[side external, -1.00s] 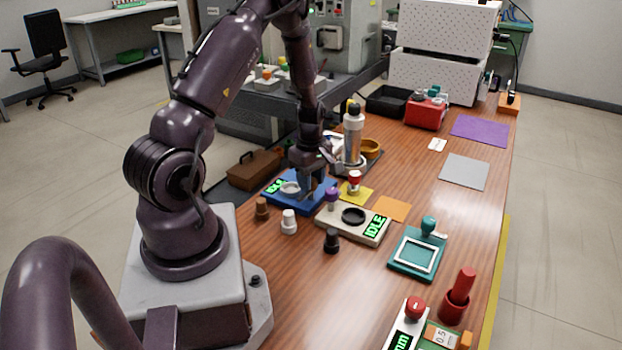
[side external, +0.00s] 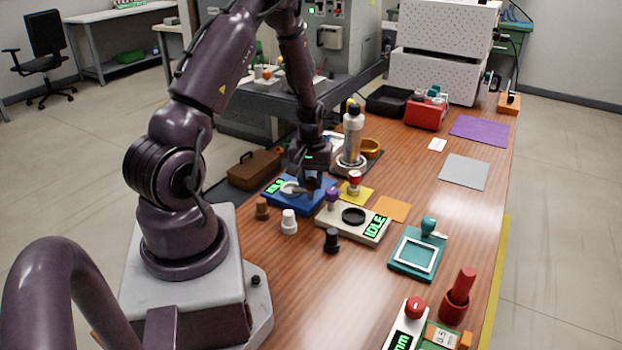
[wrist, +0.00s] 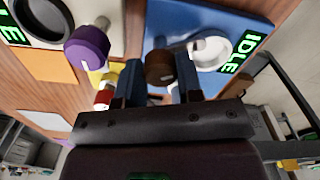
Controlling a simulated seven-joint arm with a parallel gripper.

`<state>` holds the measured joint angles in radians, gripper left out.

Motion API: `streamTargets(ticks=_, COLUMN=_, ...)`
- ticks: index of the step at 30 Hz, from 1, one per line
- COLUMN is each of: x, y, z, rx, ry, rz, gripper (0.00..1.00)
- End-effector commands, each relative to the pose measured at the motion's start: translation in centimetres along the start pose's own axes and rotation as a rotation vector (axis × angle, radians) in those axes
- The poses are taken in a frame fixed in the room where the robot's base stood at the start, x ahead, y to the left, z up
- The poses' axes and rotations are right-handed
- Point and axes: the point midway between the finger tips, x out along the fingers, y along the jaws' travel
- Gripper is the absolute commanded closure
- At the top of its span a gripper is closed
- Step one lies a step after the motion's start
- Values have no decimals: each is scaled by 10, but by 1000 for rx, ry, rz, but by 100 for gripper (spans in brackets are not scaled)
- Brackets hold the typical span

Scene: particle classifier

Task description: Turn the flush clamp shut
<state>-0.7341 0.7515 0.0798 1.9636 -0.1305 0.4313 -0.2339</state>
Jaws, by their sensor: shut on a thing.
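A blue unit (side external: 318,205) with a green IDLE display (wrist: 244,51) and a pale round ring (wrist: 212,48) stands on the bench near my arm. A brown round knob (wrist: 159,69) is on this unit, and I take it to be the flush clamp. My gripper (wrist: 161,62) points down over the unit with one blue finger on each side of the knob, shut on it. In the side external view, my gripper (side external: 311,188) hides the knob and part of the unit.
A beige unit (side external: 337,227) with a purple knob (wrist: 87,47) and an IDLE display stands close beside the blue unit. A red-topped piece (side external: 354,180) on a yellow patch is close by. White (side external: 289,222) and black (side external: 332,240) knobbed pieces stand in front.

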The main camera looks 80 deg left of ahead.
Motion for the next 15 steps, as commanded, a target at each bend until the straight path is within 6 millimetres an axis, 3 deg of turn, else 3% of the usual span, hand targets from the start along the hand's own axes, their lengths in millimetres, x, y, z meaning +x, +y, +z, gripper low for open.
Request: streamTargets(ticks=15, x=-1, y=0, z=0, rx=406, ry=0, rz=0, gripper=90)
